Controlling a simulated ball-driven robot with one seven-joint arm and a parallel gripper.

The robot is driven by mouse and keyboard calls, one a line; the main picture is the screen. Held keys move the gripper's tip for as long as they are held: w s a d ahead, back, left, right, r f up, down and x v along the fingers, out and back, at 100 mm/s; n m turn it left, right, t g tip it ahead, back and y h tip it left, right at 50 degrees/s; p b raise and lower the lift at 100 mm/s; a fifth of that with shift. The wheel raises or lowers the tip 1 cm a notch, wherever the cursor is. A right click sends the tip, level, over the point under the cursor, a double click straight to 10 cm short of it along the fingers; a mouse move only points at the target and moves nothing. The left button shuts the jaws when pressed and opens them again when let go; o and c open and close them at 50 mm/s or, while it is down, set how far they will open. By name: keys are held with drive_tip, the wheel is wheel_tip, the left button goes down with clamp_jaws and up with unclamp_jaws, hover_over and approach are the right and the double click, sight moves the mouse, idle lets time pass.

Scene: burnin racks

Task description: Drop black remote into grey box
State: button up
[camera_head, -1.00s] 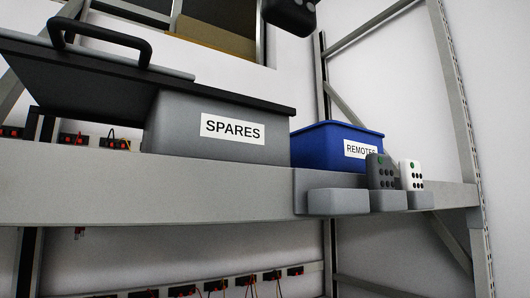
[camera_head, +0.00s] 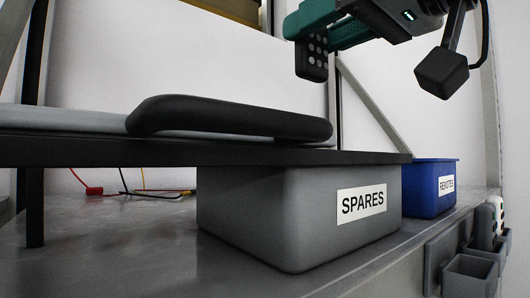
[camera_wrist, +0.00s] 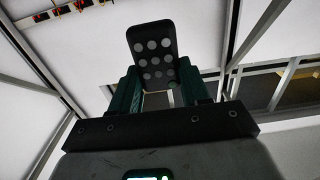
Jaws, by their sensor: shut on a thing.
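My gripper (camera_head: 322,28), with teal fingers, is shut on a black remote (camera_head: 312,60) with pale round buttons. The remote hangs in the air at upper right, above and behind the black frame in the picture. In the wrist view the remote (camera_wrist: 152,48) stands between the fingers (camera_wrist: 155,92). The grey box (camera_head: 290,215), labelled SPARES, stands on the shelf under a flat black frame (camera_head: 370,158). A light grey lid plate (camera_head: 60,119) with a thick black handle (camera_head: 225,115) lies on the frame, mostly left of the box. The box's opening and inside are hidden.
A blue box (camera_head: 428,185), labelled REMOTES, stands right of the grey box. Grey holders (camera_head: 470,272) on the shelf's front edge hold a dark remote (camera_head: 484,228) and a white one (camera_head: 497,210). A black leg (camera_head: 35,190) supports the frame at left. Wires (camera_head: 135,190) lie behind.

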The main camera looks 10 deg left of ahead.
sight(324, 81)
drive_tip(key=shift+f+b, duration=0.6)
drive_tip(key=shift+f, duration=2.35)
drive_tip(key=o, duration=1.1)
drive_tip(key=b+v, duration=0.3)
drive_tip(key=v, duration=0.7)
drive_tip(key=shift+s+d+b, duration=0.25)
drive_tip(key=shift+d+b, duration=0.05)
